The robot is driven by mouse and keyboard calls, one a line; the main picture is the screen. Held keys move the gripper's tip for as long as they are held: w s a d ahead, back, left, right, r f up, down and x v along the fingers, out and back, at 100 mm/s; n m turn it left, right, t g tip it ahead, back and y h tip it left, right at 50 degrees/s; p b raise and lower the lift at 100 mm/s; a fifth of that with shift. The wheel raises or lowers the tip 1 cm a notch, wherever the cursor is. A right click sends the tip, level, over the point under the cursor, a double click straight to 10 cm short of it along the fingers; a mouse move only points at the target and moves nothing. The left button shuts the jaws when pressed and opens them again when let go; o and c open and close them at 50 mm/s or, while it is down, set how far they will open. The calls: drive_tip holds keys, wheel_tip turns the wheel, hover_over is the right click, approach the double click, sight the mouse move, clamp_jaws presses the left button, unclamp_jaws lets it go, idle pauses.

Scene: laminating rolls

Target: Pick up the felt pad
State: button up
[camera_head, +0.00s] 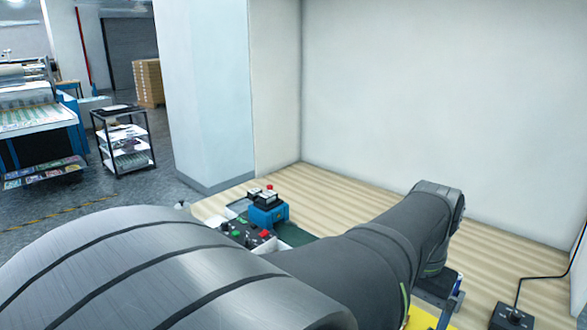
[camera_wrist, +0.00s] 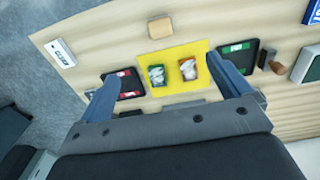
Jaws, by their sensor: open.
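No item is plainly marked as the felt pad. A small tan block (camera_wrist: 160,28) lies on the wood table beyond the yellow sheet (camera_wrist: 172,52) in the wrist view. It may be the pad, but I cannot tell. Two small packets, one green (camera_wrist: 156,75) and one orange-red (camera_wrist: 188,69), lie on the yellow sheet. My gripper (camera_wrist: 163,67) is open and empty, its blue fingers spread on either side of the sheet. It appears above the table, short of the tan block. In the head view, my arm hides the gripper and most of the work area.
Dark trays flank the yellow sheet, left (camera_wrist: 128,83) and right (camera_wrist: 235,60). A white labelled box (camera_wrist: 61,53) lies near the left table edge. A brown-ended object (camera_wrist: 276,67) lies right. In the head view, a blue device (camera_head: 268,213) and a corded black box (camera_head: 512,319) stand on the table.

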drive_tip(key=c, duration=0.4)
drive_tip(key=f, duration=1.3)
drive_tip(key=shift+s+d, duration=0.1)
drive_tip(key=shift+d, duration=0.2)
drive_tip(key=f, duration=0.4)
drive_tip(key=shift+a, duration=0.35)
drive_tip(key=shift+f, duration=0.65)
